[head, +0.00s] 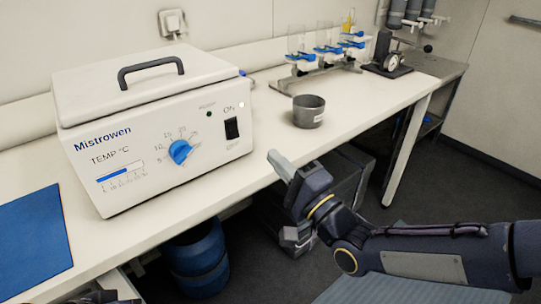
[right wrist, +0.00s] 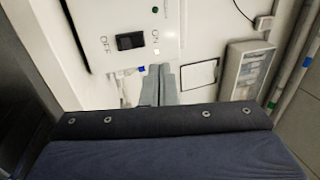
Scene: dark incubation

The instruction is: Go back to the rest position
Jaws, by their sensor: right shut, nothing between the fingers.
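My right gripper (head: 280,165) is shut and empty, in front of the table edge, to the right of and below the incubator. In the right wrist view its grey fingers (right wrist: 160,84) are together, with nothing between them. The white incubator (head: 150,120), marked Mistrowen, has its lid down, a blue knob (head: 180,151) and a black switch (head: 231,128). The switch also shows in the right wrist view (right wrist: 130,41). The gripper appears apart from the incubator. At the bottom left of the head view only a dark part of my left arm shows; its fingers are hidden.
A grey cup (head: 308,111) stands on the white table (head: 375,103) right of the incubator. Behind it are a rack (head: 315,75) with glassware and a dial gauge (head: 391,62). A blue mat (head: 32,245) lies at left. A blue drum (head: 195,262) stands under the table.

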